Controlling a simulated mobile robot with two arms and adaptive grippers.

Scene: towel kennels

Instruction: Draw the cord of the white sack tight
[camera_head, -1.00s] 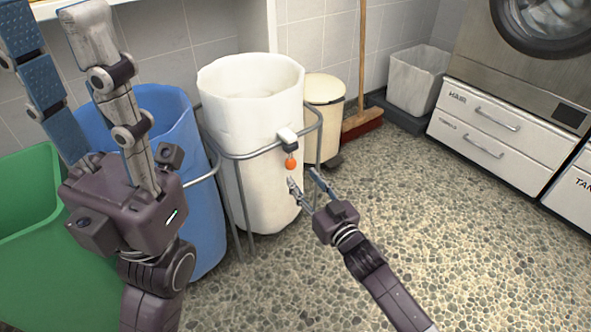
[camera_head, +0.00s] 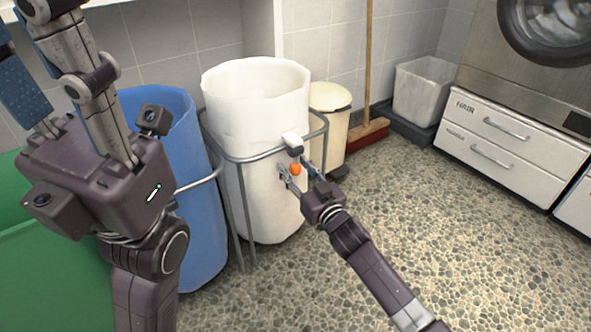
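The white sack (camera_head: 255,120) hangs open-mouthed in a grey metal frame (camera_head: 243,158) near the middle of the view.
A blue sack (camera_head: 195,190) stands left of the white one, and a green bin (camera_head: 50,280) is at the lower left. A cream bin (camera_head: 331,120), a red broom (camera_head: 364,135) and a grey bin (camera_head: 424,90) stand behind. The pebbled floor (camera_head: 450,230) at right is clear.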

